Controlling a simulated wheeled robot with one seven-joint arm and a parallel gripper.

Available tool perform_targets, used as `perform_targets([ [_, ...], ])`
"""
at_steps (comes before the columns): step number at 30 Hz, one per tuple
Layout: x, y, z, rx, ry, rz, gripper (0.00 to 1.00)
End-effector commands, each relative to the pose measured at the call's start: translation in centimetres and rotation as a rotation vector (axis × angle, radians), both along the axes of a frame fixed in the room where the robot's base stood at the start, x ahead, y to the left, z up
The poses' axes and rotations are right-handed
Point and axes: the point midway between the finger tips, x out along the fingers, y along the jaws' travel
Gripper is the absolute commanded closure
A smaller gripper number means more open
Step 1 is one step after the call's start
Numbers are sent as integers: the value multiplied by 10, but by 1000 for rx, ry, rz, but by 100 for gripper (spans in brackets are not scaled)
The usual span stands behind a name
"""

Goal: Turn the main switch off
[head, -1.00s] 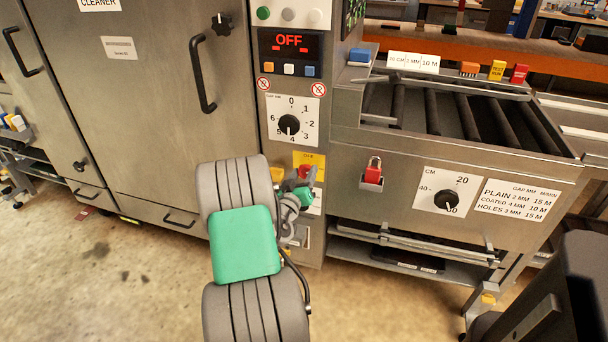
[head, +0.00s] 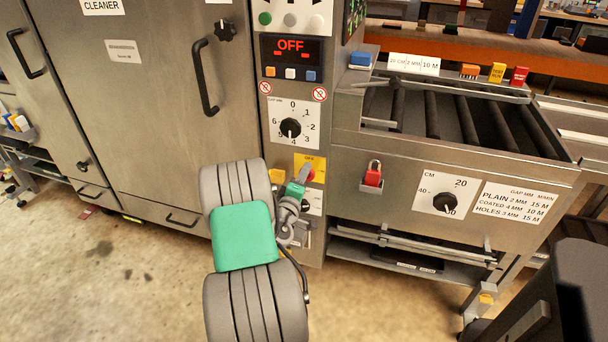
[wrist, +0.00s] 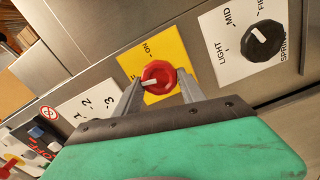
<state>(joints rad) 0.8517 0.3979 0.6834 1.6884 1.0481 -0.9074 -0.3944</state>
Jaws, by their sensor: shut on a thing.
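The main switch is a red round knob (wrist: 160,75) with a white mark on a yellow plate (wrist: 178,50). In the wrist view its mark points left, toward a partly hidden label, and ON is printed above the knob. My gripper (wrist: 158,92) has one finger on each side of the knob and is shut on it. In the head view the yellow plate (head: 317,162) reads OFF at its top, and the red knob (head: 309,174) is partly behind my gripper (head: 301,181).
Above the switch are a gap dial (head: 290,128) and a display (head: 291,48) reading OFF. A red padlock (head: 373,174) hangs to the right. In the wrist view a black dial (wrist: 263,40) sits beside the yellow plate. Open floor lies at the lower left.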

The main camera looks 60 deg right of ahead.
Motion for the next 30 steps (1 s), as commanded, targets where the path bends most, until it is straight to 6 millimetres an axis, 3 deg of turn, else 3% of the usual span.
perform_targets([
  [12, 1, 0, 0, -34, 215, 2, 93],
  [29, 1, 0, -1, -40, 251, 1, 93],
  [30, 1, 0, -1, -40, 251, 1, 52],
])
